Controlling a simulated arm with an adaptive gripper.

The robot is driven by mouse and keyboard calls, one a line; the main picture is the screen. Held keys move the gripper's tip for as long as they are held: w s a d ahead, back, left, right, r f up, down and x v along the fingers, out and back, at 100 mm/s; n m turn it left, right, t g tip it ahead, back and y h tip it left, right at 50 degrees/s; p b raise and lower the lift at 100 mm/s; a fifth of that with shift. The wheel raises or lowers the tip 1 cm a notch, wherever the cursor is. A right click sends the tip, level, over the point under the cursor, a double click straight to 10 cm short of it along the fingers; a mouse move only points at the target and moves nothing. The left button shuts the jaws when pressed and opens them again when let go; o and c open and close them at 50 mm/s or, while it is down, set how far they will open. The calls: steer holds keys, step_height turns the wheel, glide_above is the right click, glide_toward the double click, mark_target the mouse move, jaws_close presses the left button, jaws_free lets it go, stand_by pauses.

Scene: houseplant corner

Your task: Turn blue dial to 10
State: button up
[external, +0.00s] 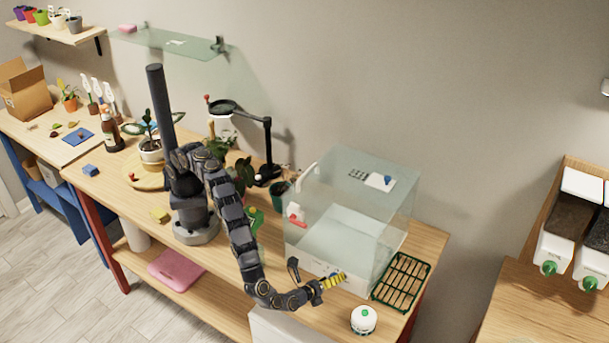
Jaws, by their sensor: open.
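A small blue dial (388,178) sits on a white plate (379,182) on top of the clear box (345,215). Its scale and pointer are too small to read. My gripper (340,279), with yellow-striped fingers, is open at the lower front of the clear box. It is well below the dial and apart from it, pointing right. Nothing shows between its fingers, though they are small in the picture. I cannot tell whether the fingers touch the box.
A green wire rack (401,282) lies right of the box. A red handle (296,214) is on the box's left side. A black lamp (268,150) and plants stand behind my arm.

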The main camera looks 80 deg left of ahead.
jaws_close()
steer(key=shift+w, duration=0.1)
steer(key=shift+a+m+g, duration=0.1)
steer(key=shift+m+g, duration=0.2)
steer(key=shift+m, duration=0.4)
steer(key=shift+w+m+g+y, duration=0.1)
steer(key=shift+m+g+y, duration=0.5)
steer(key=shift+m, duration=0.3)
steer(key=m+g, duration=0.1)
steer(key=m, duration=0.1)
steer(key=m+y, duration=0.1)
steer(key=m, duration=0.1)
steer(key=shift+w+r+g+y, duration=0.1)
steer(key=shift+g+y, duration=0.2)
steer(key=shift+g, duration=0.1)
